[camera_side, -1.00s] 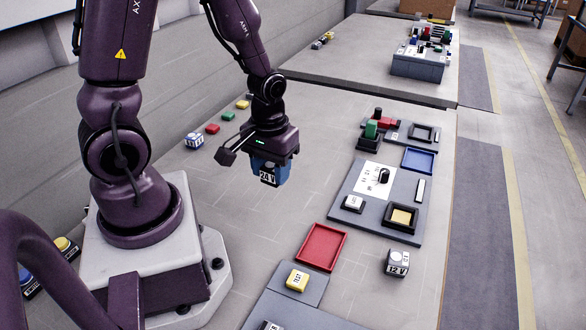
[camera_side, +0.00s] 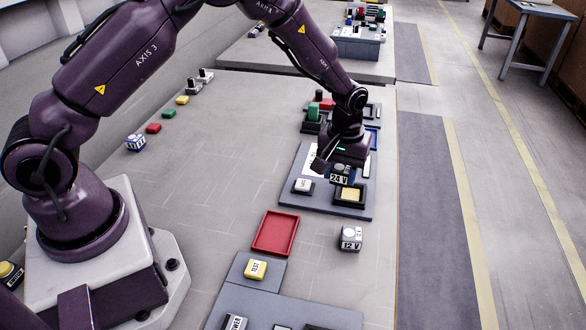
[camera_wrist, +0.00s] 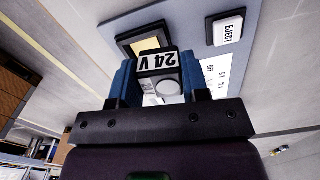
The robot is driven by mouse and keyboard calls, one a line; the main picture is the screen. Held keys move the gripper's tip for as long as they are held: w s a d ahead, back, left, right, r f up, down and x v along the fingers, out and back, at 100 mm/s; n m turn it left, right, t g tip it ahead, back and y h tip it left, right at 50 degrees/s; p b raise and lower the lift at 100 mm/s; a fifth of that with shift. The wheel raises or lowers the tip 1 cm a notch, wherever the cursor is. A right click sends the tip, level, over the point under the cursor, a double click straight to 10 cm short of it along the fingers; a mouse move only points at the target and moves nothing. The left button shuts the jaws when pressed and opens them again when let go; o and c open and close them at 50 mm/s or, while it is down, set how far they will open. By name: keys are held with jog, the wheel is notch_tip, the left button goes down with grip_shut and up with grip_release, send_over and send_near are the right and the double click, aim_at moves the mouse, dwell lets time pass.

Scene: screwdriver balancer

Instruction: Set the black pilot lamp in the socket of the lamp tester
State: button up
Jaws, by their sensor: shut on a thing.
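My gripper (camera_side: 340,170) is shut on a small dark block with a white "24 V" label (camera_side: 339,179) and a pale round dome. In the wrist view, the blue fingers of my gripper (camera_wrist: 157,76) clasp the 24 V block (camera_wrist: 160,66) on both sides. The grey panel (camera_side: 325,207) has a black-framed socket with a yellow floor (camera_side: 350,194) and a white button (camera_side: 303,185), marked EJECT in the wrist view (camera_wrist: 228,28). The block is held above the panel, by the socket's far side. It partly covers the socket (camera_wrist: 126,43) in the wrist view.
A pale block marked 12 V (camera_side: 350,239) stands near the panel's front. A red tray (camera_side: 275,233) and a yellow TEST button (camera_side: 255,269) are closer. A blue tray (camera_side: 372,138) and a green part (camera_side: 313,113) lie behind. The table's middle left is clear.

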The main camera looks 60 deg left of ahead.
aim_at(350, 196)
jog(key=w+r+n, duration=0.1)
jog(key=w+r, duration=0.1)
jog(key=w, duration=0.2)
jog(key=shift+n, duration=0.3)
jog(key=shift+s+d+f, duration=0.1)
jog(key=shift+s+f, duration=0.05)
jog(key=shift+f, duration=0.95)
jog(key=shift+s+d+f, duration=0.1)
jog(key=shift+d+f, duration=0.05)
jog(key=shift+f, duration=0.95)
jog(key=shift+s+d+f, duration=0.1)
jog(key=shift+s+f, duration=0.05)
jog(key=shift+f, duration=0.95)
jog(key=o, duration=1)
notch_tip(350, 196, up, 13)
